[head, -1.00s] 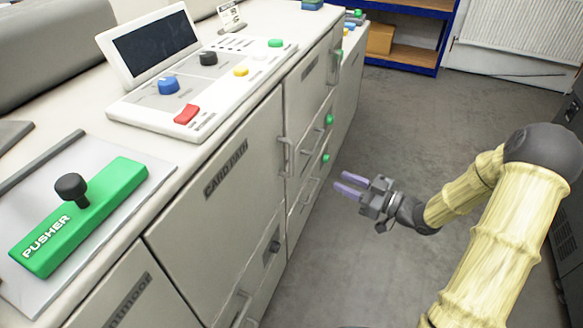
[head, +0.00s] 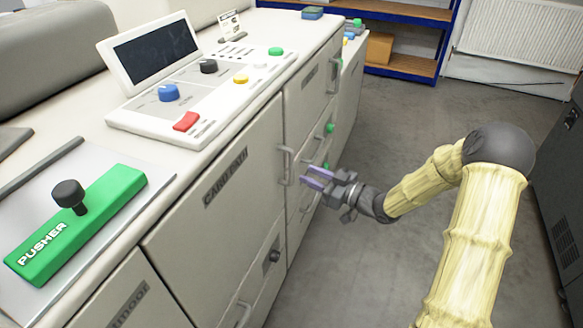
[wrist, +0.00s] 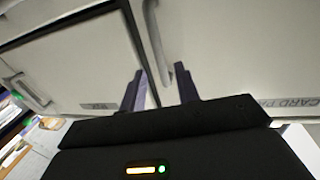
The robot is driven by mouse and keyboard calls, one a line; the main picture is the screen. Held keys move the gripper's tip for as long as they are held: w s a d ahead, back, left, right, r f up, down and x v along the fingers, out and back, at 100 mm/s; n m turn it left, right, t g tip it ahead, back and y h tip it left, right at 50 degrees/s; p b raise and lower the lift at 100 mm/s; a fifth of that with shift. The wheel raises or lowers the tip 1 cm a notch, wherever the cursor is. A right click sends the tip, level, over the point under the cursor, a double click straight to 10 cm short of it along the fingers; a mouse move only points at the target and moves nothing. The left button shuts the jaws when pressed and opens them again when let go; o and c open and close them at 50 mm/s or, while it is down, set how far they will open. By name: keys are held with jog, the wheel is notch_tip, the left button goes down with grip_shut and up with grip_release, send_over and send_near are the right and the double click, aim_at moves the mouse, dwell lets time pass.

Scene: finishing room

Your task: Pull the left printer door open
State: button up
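The large cream printer door (head: 215,215) labelled CARD PATH is on the left side of the head view and looks closed. Its vertical bar handle (head: 285,165) is at its right edge. My gripper (head: 307,178), with purple fingers, is just right of this handle and points toward it. The fingers are apart with nothing visibly held. In the wrist view, my gripper (wrist: 160,78) faces the door seam, and the handle (wrist: 154,40) shows between and beyond the fingertips. I cannot tell whether a finger touches it. The door's label (wrist: 290,103) is at the right there.
A control panel (head: 200,85) with coloured knobs and a green PUSHER block (head: 85,225) sit on the machine top. More panels with handles and green knobs (head: 329,128) lie beyond. A dark cabinet (head: 562,180) stands at right. Grey floor (head: 400,140) between is clear.

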aim_at(293, 168)
jog(key=x, duration=0.7)
jog(key=shift+a, duration=0.1)
jog(key=shift+w, duration=0.1)
grip_shut()
